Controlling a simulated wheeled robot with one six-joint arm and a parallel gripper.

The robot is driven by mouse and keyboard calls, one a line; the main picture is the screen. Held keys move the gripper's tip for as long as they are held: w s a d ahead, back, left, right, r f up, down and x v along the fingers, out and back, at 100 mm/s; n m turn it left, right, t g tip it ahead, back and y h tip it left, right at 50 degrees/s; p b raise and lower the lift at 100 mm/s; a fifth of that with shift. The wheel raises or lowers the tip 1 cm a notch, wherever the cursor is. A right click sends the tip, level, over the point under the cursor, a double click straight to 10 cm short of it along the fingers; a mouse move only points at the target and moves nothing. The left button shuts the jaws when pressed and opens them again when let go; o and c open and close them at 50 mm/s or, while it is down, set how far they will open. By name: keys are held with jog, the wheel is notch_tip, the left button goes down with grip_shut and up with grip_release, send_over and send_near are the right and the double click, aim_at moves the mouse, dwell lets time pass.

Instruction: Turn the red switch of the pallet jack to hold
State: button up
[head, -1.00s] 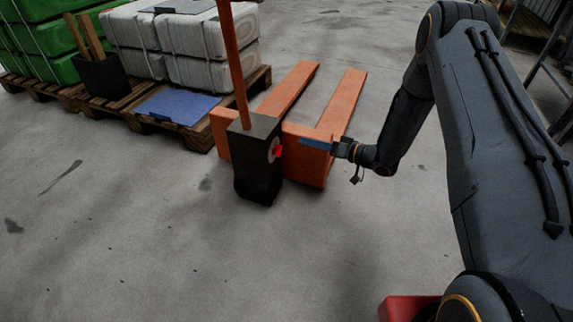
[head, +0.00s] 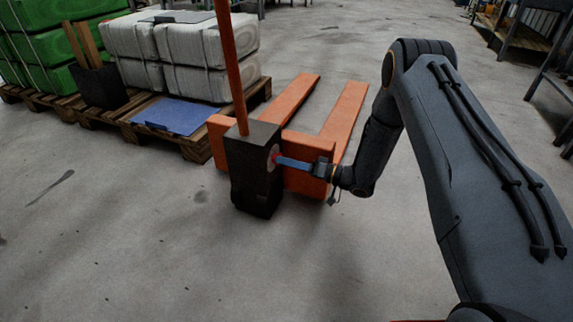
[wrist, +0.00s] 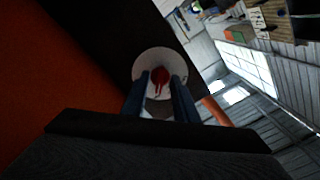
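The pallet jack is orange, with a black housing (head: 254,187) at the foot of its handle (head: 231,70). The red switch (head: 275,158) sits on a pale round plate on the housing's right side. In the wrist view the red switch (wrist: 160,77) lies in the middle of the pale plate (wrist: 150,61). My gripper (head: 279,161) reaches in from the right, its blue fingertips at the switch. The wrist view shows the two fingers of my gripper (wrist: 160,90) apart, one on each side of the switch. I cannot tell whether they touch it. No switch markings are legible.
The jack's orange forks (head: 340,110) extend away behind the housing. At the left, a wooden pallet (head: 190,147) carries white wrapped bales (head: 215,80) and a blue sheet (head: 176,117). Green bales (head: 40,60) stand farther left. The floor in front is clear.

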jog(key=shift+a, duration=0.1)
grip_shut()
jog(key=shift+r+n, duration=0.1)
jog(key=shift+n, duration=0.2)
jog(key=shift+w+n+p, duration=0.1)
jog(key=shift+n+p, duration=2.45)
jog(key=shift+n, duration=1.45)
grip_release()
